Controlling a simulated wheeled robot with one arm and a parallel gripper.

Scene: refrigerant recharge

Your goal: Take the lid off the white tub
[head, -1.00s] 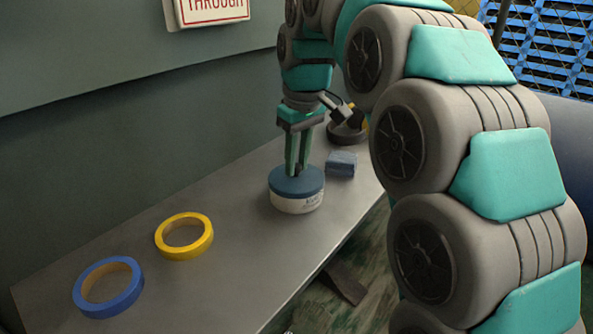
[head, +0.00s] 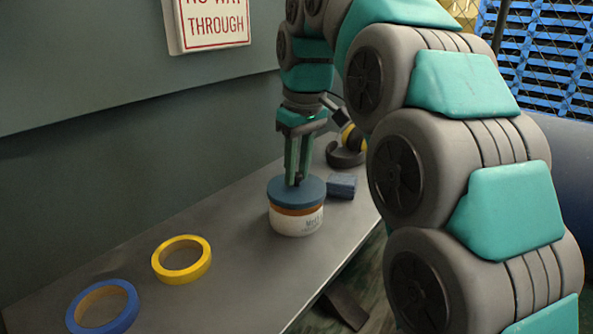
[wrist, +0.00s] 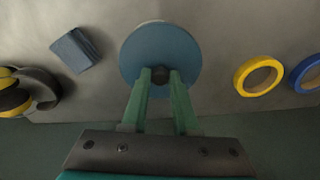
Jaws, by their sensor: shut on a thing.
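The white tub (head: 297,222) stands upright on the grey bench, with dark lettering on its side. Its blue lid (head: 311,191) is just above it, and a brown-orange band shows between lid and tub. My gripper (head: 295,181) points down from above and is shut on the small dark knob at the middle of the lid. In the wrist view the lid (wrist: 160,45) looks round, the dark knob (wrist: 160,75) is between my fingertips, and the lid hides most of the tub. I cannot tell whether the lid still touches the tub at any point.
A yellow ring (head: 204,262) and a blue ring (head: 129,311) lie on the bench (head: 235,235) to the left. A blue block (head: 342,187) sits close to the tub's right. Dark-and-yellow earmuffs (head: 345,155) lie behind it. A wall runs along the bench's back.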

